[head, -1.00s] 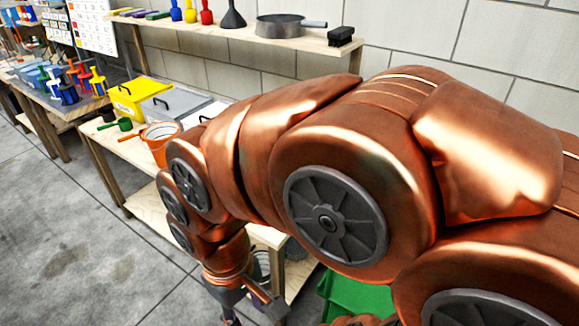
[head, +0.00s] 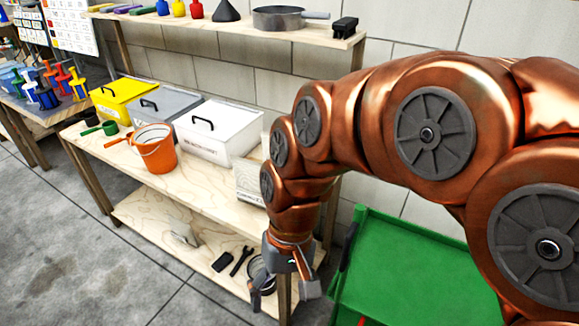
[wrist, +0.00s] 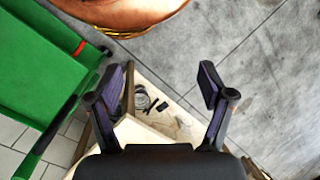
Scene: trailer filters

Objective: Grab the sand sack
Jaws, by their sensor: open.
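I cannot make out a sure sand sack. A small pale object (head: 185,235) lies on the lower shelf of the wooden bench; it is too small to tell if it is the sack. My gripper (head: 284,288) points down by the bench's right front leg, open and empty. In the wrist view the gripper (wrist: 161,82) has its two dark fingers spread wide, with the bench corner and floor behind them. My arm hides part of the bench's right end.
The wooden bench (head: 95,150) carries yellow, grey and white lidded boxes (head: 215,130) and an orange bucket (head: 155,152). Dark tools (head: 240,262) lie on its lower shelf. A green cart (head: 400,270) stands to the right. The grey floor (head: 70,240) at left is clear.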

